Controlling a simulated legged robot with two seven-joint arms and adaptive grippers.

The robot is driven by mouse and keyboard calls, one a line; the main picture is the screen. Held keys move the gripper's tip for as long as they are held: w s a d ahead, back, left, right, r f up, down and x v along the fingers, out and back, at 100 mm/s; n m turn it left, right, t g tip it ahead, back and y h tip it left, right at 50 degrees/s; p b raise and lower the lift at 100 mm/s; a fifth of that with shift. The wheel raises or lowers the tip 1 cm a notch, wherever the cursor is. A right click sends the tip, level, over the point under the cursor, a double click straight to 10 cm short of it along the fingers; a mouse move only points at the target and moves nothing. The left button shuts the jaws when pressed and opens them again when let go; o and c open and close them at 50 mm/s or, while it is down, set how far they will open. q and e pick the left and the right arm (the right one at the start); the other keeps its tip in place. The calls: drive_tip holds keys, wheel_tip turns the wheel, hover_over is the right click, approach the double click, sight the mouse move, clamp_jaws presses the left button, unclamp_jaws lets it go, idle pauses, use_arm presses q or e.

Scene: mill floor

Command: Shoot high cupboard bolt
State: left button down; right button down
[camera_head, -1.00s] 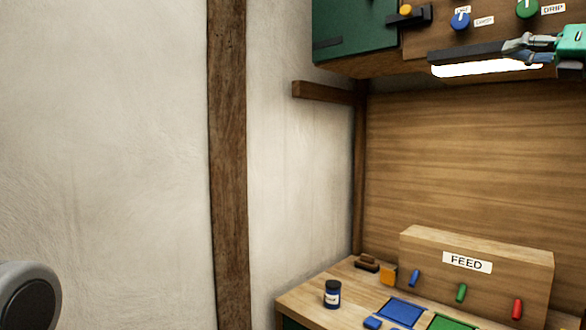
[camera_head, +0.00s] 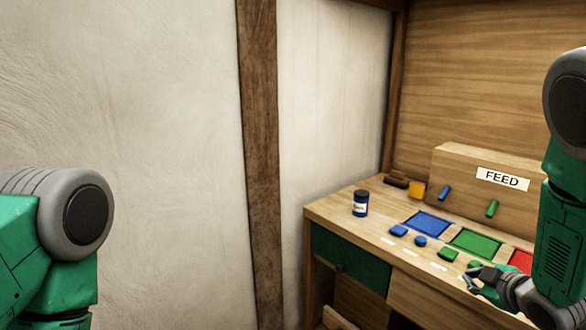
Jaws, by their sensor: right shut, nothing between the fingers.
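The high cupboard and its bolt are out of view above the top of the picture. My right gripper (camera_head: 472,281) shows at the lower right, over the front edge of the workbench (camera_head: 325,208). It is shut and empty, and its fingers point left. It appears apart from the bench objects, though its height over the bench is hard to tell. My left arm shows at the lower left in front of the pale wall, but my left gripper is out of view.
A wooden FEED box (camera_head: 462,165) stands behind. A dark green drawer front (camera_head: 350,258) is below. A timber post (camera_head: 261,150) runs up the wall.

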drive_tip(key=s+a+f+m+g+b, duration=0.1)
drive_tip(key=s+a+f+m+g, duration=0.3)
drive_tip(key=s+f, duration=0.7)
drive_tip(key=s+a+f+m+g+b, duration=0.2)
drive_tip(key=s+a+f+m+g, duration=0.2)
drive_tip(key=s+f, duration=0.8)
drive_tip(key=s+a+g, duration=0.1)
drive_tip(key=s+a, duration=0.1)
drive_tip(key=s, duration=0.4)
drive_tip(key=shift+a+f+h, duration=0.2)
drive_tip(key=shift+h, duration=0.1)
drive_tip(key=c, duration=1.8)
unclamp_jaws()
drive_tip(key=s, duration=0.2)
drive_tip(key=s+a+f+m+g, duration=0.1)
drive_tip(key=s, duration=0.2)
drive_tip(key=s+m+g, duration=0.1)
drive_tip(key=s, duration=0.2)
drive_tip(key=shift+a+f+b, duration=0.25)
drive_tip(key=shift+f+b, duration=0.1)
drive_tip(key=shift+b, duration=0.05)
drive_tip(key=shift+c, duration=0.2)
drive_tip(key=o, duration=0.5)
drive_tip(key=shift+s, duration=0.25)
